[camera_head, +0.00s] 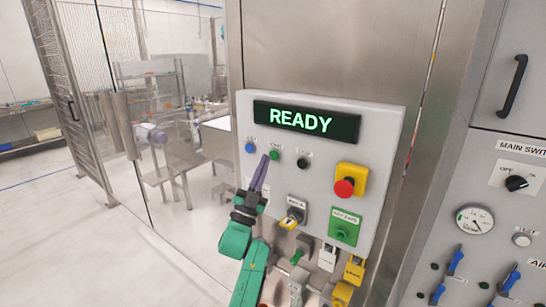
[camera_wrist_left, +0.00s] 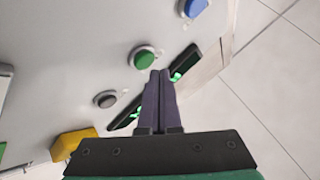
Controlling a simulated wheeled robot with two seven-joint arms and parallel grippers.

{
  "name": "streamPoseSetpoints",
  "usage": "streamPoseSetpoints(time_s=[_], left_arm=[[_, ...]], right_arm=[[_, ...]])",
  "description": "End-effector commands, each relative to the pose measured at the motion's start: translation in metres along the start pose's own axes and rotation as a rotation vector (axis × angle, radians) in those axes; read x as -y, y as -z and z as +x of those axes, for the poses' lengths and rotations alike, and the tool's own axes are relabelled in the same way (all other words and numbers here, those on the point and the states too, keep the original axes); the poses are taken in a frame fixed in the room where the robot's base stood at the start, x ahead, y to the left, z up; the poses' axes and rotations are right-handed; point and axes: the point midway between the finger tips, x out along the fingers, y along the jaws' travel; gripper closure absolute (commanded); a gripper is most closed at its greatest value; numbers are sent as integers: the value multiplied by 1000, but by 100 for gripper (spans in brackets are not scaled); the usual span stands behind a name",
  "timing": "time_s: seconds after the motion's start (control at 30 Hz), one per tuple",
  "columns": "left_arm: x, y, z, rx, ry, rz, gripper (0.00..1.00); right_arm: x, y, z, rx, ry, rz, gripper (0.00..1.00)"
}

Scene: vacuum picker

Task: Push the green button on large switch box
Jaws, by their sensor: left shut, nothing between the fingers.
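The large switch box (camera_head: 225,150) would be the light grey panel; its face shows best at its bare middle (camera_head: 320,185), below a black display (camera_head: 345,127) reading READY in green. The round green button (camera_head: 275,155) sits below the display, between a blue button (camera_head: 250,148) and a black button (camera_head: 302,163). My left gripper (camera_head: 264,157) is shut and empty, its fingertips just left of the green button in the head view. In the left wrist view the fingertips (camera_wrist_left: 161,72) overlap the display and lie close beside the green button (camera_wrist_left: 145,60); contact cannot be told. My right gripper is not in view.
A red emergency button (camera_head: 344,187) on a yellow base, a yellow-handled switch (camera_head: 292,218) and a green square plate (camera_head: 344,229) are on the same panel. Connectors hang below it. A cabinet with a gauge (camera_head: 475,220) stands right. Open floor (camera_head: 110,240) lies left.

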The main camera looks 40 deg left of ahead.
Motion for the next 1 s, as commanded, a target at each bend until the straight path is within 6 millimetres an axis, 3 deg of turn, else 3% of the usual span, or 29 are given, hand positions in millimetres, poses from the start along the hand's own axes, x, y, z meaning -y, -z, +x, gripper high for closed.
streamPoseSetpoints(time_s=[1.0], left_arm=[[-7,-7,9,0,1,0,100]], right_arm=[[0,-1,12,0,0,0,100]])
